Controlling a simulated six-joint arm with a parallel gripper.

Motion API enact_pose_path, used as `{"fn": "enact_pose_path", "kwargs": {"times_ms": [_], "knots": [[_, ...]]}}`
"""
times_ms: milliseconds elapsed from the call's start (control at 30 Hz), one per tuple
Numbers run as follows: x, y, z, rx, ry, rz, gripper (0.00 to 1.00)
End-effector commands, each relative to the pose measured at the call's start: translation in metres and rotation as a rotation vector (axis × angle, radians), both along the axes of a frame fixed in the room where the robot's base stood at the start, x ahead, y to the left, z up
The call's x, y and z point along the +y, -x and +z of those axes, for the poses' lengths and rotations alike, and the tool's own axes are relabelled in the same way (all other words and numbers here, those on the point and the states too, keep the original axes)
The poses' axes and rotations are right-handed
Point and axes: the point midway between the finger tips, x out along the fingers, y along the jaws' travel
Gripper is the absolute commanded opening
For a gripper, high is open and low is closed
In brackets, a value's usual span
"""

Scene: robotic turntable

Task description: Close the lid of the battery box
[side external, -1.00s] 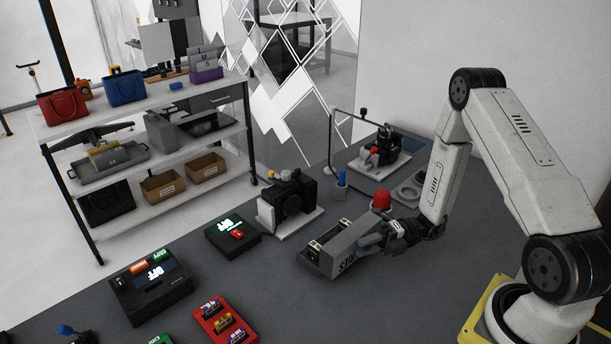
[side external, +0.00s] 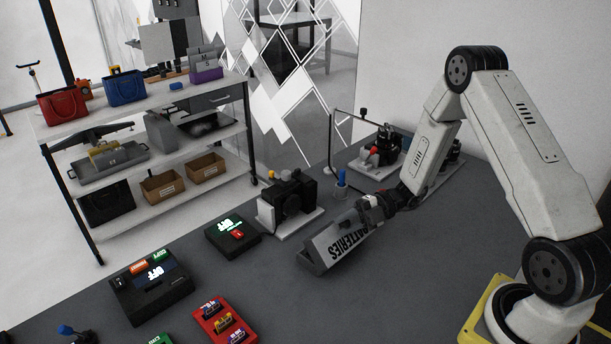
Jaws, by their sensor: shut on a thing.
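The grey battery box (side external: 311,262) stands on the dark table in the middle of the side external view. Its lid (side external: 345,243), with BATTERIES written on it upside down in this view, is raised at a slant. The lettered face is towards the camera, and the inside of the box is hidden behind it. My gripper (side external: 368,210) is at the upper right edge of the lid and is shut on it. The fingertips are small and partly hidden.
A black device on a white base (side external: 290,230) stands just behind the box to the left. A blue-topped post (side external: 341,184) is close behind my gripper. Black panels (side external: 150,285) and a red battery tray (side external: 223,320) lie at the front left. The table right of the box is clear.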

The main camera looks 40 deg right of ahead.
Motion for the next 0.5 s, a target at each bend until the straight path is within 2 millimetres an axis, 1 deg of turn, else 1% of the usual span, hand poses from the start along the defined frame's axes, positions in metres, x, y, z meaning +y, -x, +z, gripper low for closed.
{"fn": "enact_pose_path", "kwargs": {"times_ms": [33,167,367,500], "knots": [[0.000,-0.005,0.001,0.013,0.002,0.002,0.00],[0.000,-0.014,0.000,0.122,0.002,0.001,0.00],[0.000,-0.029,-0.003,0.142,0.001,0.000,0.00],[0.000,-0.038,-0.006,0.258,0.002,-0.001,0.00]]}}
